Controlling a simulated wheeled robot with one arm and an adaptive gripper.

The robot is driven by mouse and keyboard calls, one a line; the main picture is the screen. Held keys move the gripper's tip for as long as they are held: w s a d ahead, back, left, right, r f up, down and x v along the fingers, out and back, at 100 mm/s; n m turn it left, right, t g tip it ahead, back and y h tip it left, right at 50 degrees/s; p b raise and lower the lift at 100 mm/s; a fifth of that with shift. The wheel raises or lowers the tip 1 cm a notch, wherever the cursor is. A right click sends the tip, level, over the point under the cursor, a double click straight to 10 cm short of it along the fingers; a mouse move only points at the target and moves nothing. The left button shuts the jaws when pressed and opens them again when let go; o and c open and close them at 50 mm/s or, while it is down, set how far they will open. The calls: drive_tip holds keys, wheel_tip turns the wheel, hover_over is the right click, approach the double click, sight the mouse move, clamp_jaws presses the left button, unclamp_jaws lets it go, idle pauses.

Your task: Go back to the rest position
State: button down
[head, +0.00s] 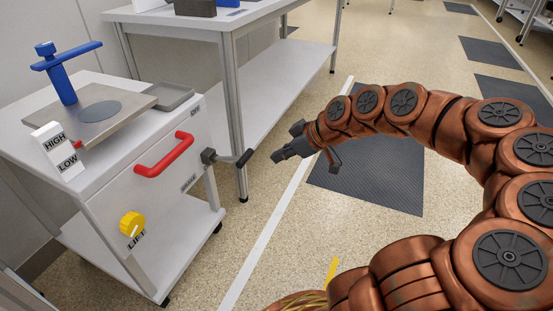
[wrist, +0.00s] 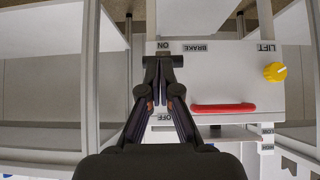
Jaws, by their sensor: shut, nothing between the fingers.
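My gripper (head: 282,156) is at the end of my copper-coloured arm, in front of the white cart (head: 150,185) and to the right of it in the head view. Its fingers are closed together with nothing between them. In the wrist view my gripper (wrist: 161,66) points toward the cart side, between the labels ON and OFF. A dark crank lever (head: 240,160) sticks out of the cart near the fingertips. I cannot tell whether they touch.
The cart carries a red handle (head: 165,154), a yellow LIFT knob (head: 132,224), a HIGH/LOW plate (head: 60,150) and a blue T-shaped post (head: 62,75). A white table (head: 215,20) stands behind. Open floor with a dark mat (head: 375,180) lies under my arm.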

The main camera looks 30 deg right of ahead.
drive_tip(key=shift+w+d+r, duration=0.1)
drive_tip(key=shift+d, duration=0.05)
idle(0.3)
drive_tip(key=s+a+r+g+p, duration=0.2)
drive_tip(key=s+a+r+p, duration=0.2)
drive_tip(key=r+p, duration=0.3)
drive_tip(key=s+a+r+m+g+h+p, duration=0.1)
drive_tip(key=s+a+r+p, duration=0.25)
drive_tip(key=r+p, duration=0.35)
drive_tip(key=s+a+r+g+p, duration=0.25)
drive_tip(key=a+r+p, duration=0.25)
drive_tip(key=r+p, duration=0.25)
drive_tip(key=s+r+m+g+h+p, duration=0.2)
drive_tip(key=s+r+m+p, duration=0.1)
drive_tip(key=s+r+p, duration=0.6)
drive_tip(key=s+r+m+g+h+p, duration=0.1)
drive_tip(key=s+r+m+h+p, duration=0.1)
drive_tip(key=s+r+p, duration=0.7)
wheel_tip(320, 180, up, 6)
drive_tip(key=a+m+p, duration=0.1)
drive_tip(key=p, duration=0.7)
drive_tip(key=shift+s+f+g, duration=0.25)
drive_tip(key=shift+s+g, duration=0.1)
